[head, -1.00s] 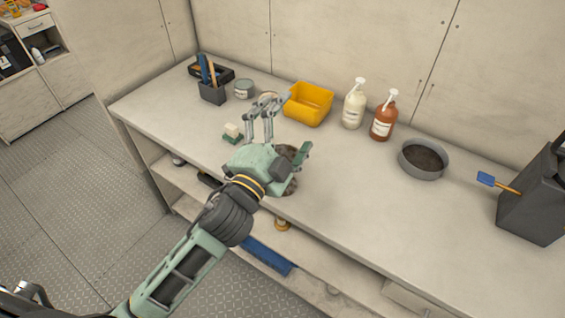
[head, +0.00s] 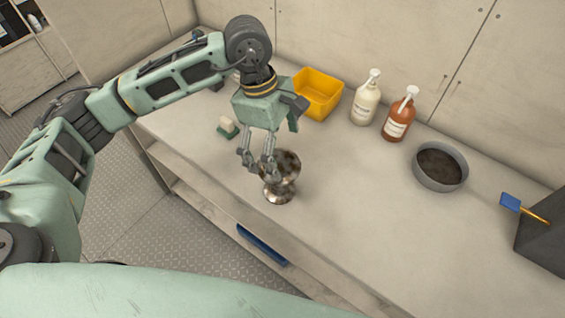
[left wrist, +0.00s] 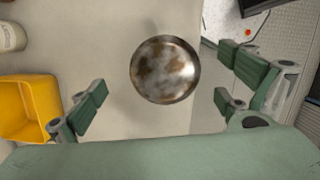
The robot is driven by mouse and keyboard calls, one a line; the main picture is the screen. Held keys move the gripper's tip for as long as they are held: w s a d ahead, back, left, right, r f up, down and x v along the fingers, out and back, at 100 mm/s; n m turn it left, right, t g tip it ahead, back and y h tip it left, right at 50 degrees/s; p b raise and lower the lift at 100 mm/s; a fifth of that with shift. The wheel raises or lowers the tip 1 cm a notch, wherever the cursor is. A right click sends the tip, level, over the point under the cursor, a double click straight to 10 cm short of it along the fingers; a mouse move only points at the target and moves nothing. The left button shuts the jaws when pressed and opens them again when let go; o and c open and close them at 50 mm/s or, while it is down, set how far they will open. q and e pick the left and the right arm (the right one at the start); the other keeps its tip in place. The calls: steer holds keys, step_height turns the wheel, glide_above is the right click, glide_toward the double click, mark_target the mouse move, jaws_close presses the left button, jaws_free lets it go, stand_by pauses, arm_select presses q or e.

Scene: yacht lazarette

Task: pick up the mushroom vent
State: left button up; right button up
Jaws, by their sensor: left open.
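The mushroom vent (head: 282,180) is a shiny, rust-mottled metal piece with a wide top and a flared foot. It stands upright on the bench near its front edge. My left gripper (head: 259,168) points down, open and empty, at the vent's upper left side. Its fingers cover part of the vent's top in the head view. In the left wrist view the vent's round top (left wrist: 165,69) lies between the spread fingers (left wrist: 160,98), a little beyond the tips, with gaps on both sides. I cannot tell any contact. My right gripper is not in view.
On the bench (head: 345,210) stand a yellow bin (head: 318,95), a white pump bottle (head: 365,103), a brown pump bottle (head: 398,120) and a grey round pan (head: 440,167).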

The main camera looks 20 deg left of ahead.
mark_target(277, 159)
arm_select(q)
steer(key=shift+w+a+y, duration=0.2)
steer(key=shift+a, duration=0.3)
steer(key=shift+w+a+y, duration=0.15)
steer(key=shift+a+y, duration=0.05)
steer(key=shift+a, duration=0.25)
steer(key=shift+a+f, duration=0.1)
steer(key=shift+f, duration=0.05)
steer(key=f+p, duration=0.1)
steer(key=f, duration=0.1)
steer(key=d+f+p, duration=0.1)
steer(key=f, duration=0.1)
steer(key=s+f+p, duration=0.1)
steer(key=f+p, duration=0.1)
steer(key=shift+d, duration=0.35)
steer(key=shift+f, duration=0.5)
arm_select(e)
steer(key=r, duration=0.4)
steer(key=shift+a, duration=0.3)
arm_select(q)
steer(key=shift+c, duration=0.3)
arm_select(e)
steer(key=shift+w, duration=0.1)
arm_select(q)
steer(key=shift+w+r, duration=0.1)
steer(key=c, duration=1.5)
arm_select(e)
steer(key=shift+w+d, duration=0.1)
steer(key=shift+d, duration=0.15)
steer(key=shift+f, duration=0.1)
